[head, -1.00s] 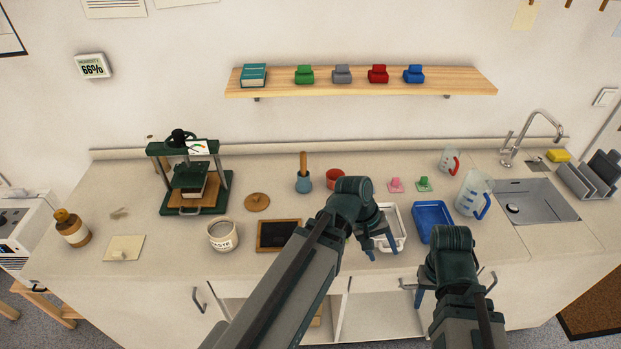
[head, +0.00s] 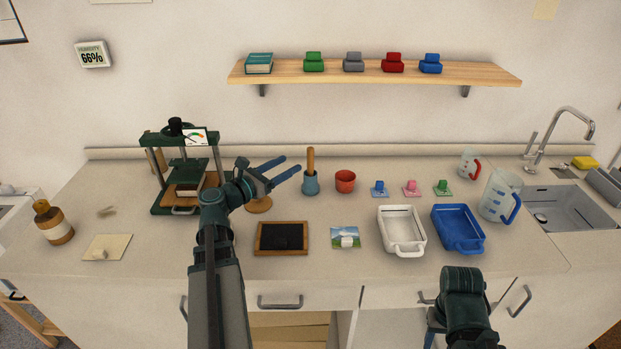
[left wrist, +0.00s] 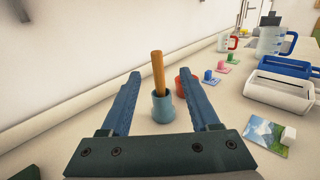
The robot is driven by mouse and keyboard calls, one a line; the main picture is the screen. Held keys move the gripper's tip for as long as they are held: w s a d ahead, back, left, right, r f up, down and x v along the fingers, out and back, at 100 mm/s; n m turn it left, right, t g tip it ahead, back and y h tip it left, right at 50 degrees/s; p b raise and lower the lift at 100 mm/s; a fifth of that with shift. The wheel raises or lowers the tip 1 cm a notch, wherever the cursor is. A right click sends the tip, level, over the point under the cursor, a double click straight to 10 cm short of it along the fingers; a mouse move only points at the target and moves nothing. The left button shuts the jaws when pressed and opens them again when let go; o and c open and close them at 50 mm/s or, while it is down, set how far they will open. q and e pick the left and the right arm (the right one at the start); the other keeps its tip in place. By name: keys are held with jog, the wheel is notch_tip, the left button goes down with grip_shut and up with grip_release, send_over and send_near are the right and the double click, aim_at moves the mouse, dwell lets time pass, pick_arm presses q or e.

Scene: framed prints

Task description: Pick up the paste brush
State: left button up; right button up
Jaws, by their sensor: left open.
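The paste brush (head: 310,160) stands upright in a small blue pot (head: 311,186), its wooden handle sticking up. Its bristles are hidden inside the pot. My left gripper (head: 291,164) is open and empty just left of the brush, fingers pointing toward it. In the left wrist view the brush handle (left wrist: 158,72) shows between the two fingers, beyond their tips, apart from both. My right gripper (head: 432,324) is low at the counter's front edge, mostly hidden by its own arm.
A red cup (head: 345,181) stands close right of the blue pot. A dark framed board (head: 282,237) and a small picture print (head: 345,237) lie in front. A white tray (head: 401,232) and blue tray (head: 458,228) are further right. The press (head: 181,170) stands left.

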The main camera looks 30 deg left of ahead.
aim_at(308, 152)
pick_arm(q)
jog(key=x, duration=0.8)
jog(key=shift+w+a, duration=0.15)
jog(key=shift+w, duration=0.1)
jog(key=shift+w, duration=0.1)
jog(key=x, duration=0.5)
jog(key=shift+a, duration=0.1)
jog(key=shift+c, duration=0.3)
grip_shut()
